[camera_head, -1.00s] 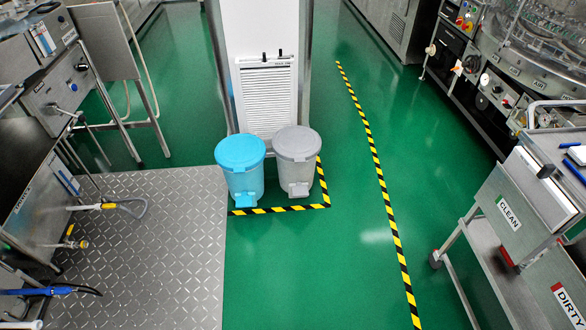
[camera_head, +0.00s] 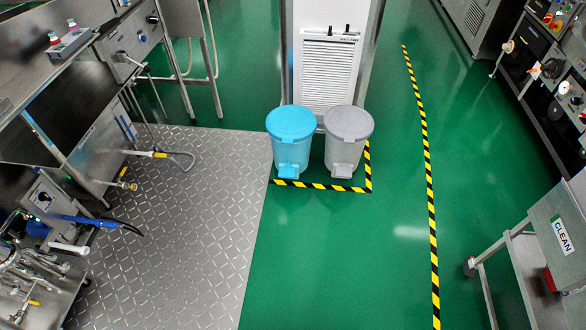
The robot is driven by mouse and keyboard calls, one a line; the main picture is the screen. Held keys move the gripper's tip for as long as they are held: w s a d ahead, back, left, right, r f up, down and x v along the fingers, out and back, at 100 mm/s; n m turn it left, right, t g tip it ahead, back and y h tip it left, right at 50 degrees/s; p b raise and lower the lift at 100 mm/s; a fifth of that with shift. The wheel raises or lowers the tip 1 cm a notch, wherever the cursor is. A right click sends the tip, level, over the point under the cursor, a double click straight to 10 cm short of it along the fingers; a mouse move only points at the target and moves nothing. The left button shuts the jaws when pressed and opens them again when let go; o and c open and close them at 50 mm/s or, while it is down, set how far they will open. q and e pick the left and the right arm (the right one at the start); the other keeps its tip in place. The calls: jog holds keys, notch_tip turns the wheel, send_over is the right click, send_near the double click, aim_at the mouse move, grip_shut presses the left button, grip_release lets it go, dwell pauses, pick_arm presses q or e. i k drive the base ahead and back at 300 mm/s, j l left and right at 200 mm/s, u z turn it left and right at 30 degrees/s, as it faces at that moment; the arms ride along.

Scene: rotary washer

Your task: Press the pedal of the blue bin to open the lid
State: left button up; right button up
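The blue bin (camera_head: 291,142) stands upright on the floor near the middle of the head view, in front of a white column unit. Its round lid (camera_head: 291,122) is closed. Its light blue pedal (camera_head: 288,171) sticks out at the base on the near side, facing me. A grey bin (camera_head: 346,145) with a closed lid stands right beside it, to its right. Neither of my grippers shows in the head view.
Yellow-black tape (camera_head: 330,187) runs on the floor in front of the bins. A metal tread plate (camera_head: 190,230) lies to the left, by steel counters with hoses. A steel cart with a CLEAN label (camera_head: 561,234) stands at right. Green floor (camera_head: 340,260) before the bins is clear.

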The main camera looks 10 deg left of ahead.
aim_at(287, 171)
jog(key=i+l+u, duration=0.2)
jog(key=i, duration=0.55)
jog(key=i+l+u, duration=0.25)
jog(key=i+l, duration=0.3)
jog(key=i, duration=0.2)
jog(key=i+l+u, duration=0.2)
jog(key=i+l, duration=0.4)
jog(key=i, duration=0.05)
